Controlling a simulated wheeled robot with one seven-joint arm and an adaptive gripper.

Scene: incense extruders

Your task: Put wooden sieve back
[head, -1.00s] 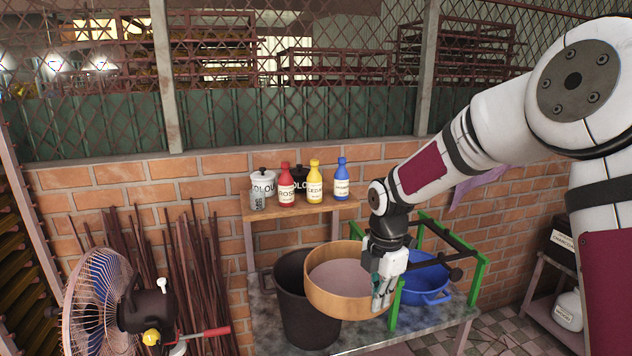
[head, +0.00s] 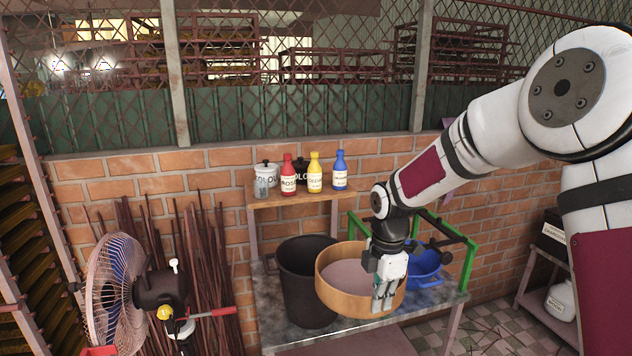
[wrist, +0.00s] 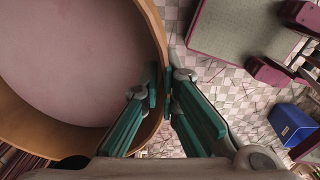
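The wooden sieve (head: 340,300) is a round, light-brown hoop with a pale mesh. In the head view it is held in front of the table, between the black bucket and the green frame. My gripper (head: 383,303) is at the sieve's right side. In the wrist view the sieve (wrist: 150,30) fills the left half, and the two fingers of my gripper (wrist: 167,95) pinch its rim between them. The part of the rim behind the fingers is hidden in the head view.
A black bucket (head: 303,300) stands left of the sieve on the metal table (head: 268,312). A green frame (head: 471,262) and a blue basin (head: 425,270) are to the right. Bottles stand on a wooden shelf (head: 290,197) behind. A fan (head: 112,290) stands at left.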

